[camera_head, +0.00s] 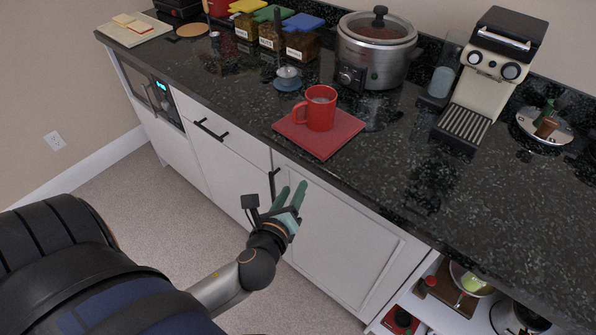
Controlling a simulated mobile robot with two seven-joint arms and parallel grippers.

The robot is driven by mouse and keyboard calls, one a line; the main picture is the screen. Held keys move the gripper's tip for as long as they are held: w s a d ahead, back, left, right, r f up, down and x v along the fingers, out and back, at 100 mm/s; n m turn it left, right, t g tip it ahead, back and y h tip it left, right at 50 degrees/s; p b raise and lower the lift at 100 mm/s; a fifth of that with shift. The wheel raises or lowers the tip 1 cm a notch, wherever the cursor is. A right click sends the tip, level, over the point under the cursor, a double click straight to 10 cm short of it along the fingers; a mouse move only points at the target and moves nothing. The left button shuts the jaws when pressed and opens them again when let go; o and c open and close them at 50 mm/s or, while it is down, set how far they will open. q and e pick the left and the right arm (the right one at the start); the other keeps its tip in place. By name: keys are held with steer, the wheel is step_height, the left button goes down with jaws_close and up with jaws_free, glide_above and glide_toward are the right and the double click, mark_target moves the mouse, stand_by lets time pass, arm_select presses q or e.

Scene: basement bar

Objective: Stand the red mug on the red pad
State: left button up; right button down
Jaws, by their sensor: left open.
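The red mug (322,108) stands upright on the red pad (325,147), near the middle of the dark counter. Its handle points left. The pad lies flat close to the counter's front edge. My left gripper (291,195) is open and empty, in front of the cabinet doors, below and apart from the mug and pad. My right gripper does not show.
The dark counter (395,155) has free room right of the pad. A slow cooker (374,55) stands behind, with a coffee machine (490,75) to the right. A small lidded item on a blue base (288,79) is behind the mug. An open shelf (425,322) is lower right.

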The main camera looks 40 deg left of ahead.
arm_select(q)
steer(key=s+d+f+n+g+h, duration=0.2)
steer(key=s+d+f+n, duration=0.3)
steer(key=f+n, duration=0.3)
steer(key=s+d+f+n+g+h, duration=0.2)
steer(key=s+d+f+n+h, duration=0.3)
steer(key=f+n, duration=0.4)
steer(key=s+n, duration=0.1)
steer(key=n, duration=0.5)
steer(key=shift+s+d+f+g, duration=0.15)
steer(key=shift+s+f+g, duration=0.1)
steer(key=shift+g, duration=0.15)
steer(key=shift+r, duration=0.15)
step_height(320, 180, up, 2)
steer(key=shift+r+p, duration=0.1)
steer(key=shift+p, duration=1)
